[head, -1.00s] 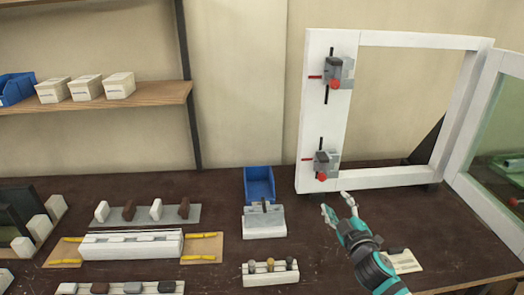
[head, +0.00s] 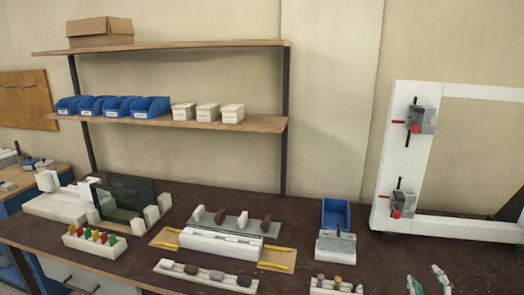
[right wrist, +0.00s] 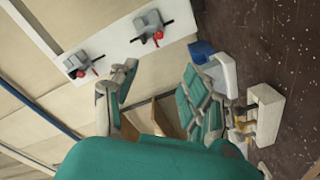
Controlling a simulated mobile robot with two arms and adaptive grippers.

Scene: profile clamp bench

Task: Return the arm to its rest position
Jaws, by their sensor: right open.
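My right gripper (head: 428,282) shows at the bottom right edge of the head view, with only its fingertips in the picture. The fingers are apart with nothing between them. In the right wrist view the right gripper (right wrist: 155,95) is also open and empty. It is in front of the white frame (head: 398,160), which carries two grey clamps (head: 420,119) (head: 402,204) with red knobs. The frame and clamps also show in the right wrist view (right wrist: 112,42). My left gripper is not in view.
On the dark bench (head: 300,212) stand a blue bin (head: 336,213), a grey-white fixture (head: 336,247), a white profile block (head: 221,245) and a small rack (head: 334,287). A shelf (head: 160,121) above holds blue bins and white boxes. A cardboard box (head: 100,32) sits on top.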

